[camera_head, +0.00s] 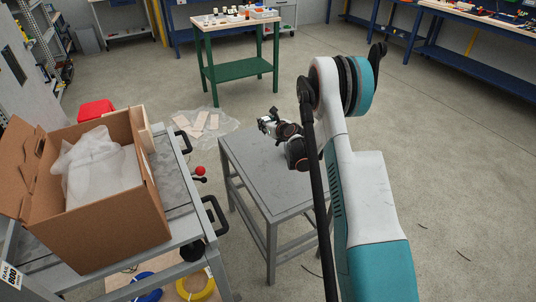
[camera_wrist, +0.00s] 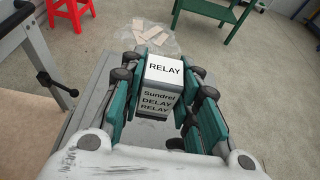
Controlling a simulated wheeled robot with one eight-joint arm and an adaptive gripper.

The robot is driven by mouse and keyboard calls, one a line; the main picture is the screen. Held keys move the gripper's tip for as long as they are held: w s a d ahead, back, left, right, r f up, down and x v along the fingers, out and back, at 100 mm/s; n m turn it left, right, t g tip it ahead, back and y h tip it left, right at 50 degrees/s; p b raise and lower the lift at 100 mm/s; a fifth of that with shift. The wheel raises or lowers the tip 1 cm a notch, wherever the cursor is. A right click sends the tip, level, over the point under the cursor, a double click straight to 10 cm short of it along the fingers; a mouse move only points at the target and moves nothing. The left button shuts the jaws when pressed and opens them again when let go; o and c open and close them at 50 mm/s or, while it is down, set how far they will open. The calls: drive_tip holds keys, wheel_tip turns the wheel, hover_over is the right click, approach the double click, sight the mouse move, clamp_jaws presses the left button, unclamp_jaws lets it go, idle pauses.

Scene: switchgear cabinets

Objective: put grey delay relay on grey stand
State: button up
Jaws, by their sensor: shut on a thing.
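The delay relay (camera_wrist: 160,92) is a small box with a white top reading RELAY and a grey front reading DELAY RELAY. In the wrist view it sits between the two green fingers of my gripper (camera_wrist: 162,95), which is shut on it. In the head view my gripper (camera_head: 268,122) is small, over the far left part of the grey stand (camera_head: 262,170), and the relay is hard to make out there. The grey stand has a flat top and also shows beneath the gripper in the wrist view (camera_wrist: 100,95). Whether the relay touches the stand top I cannot tell.
A grey cart (camera_head: 185,228) with a cardboard box (camera_head: 110,225) stands close on the left, its black handles facing the stand. A green table (camera_head: 235,72) with small items is behind. Flat pieces on plastic wrap (camera_head: 205,125) lie on the floor. Floor to the right is open.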

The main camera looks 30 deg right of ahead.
wheel_tip(320, 180, down, 15)
drive_tip(key=b, duration=0.4)
drive_tip(key=shift+r+b, duration=0.2)
drive_tip(key=shift+b, duration=0.1)
drive_tip(key=shift+f, duration=0.15)
drive_tip(key=o, duration=0.8)
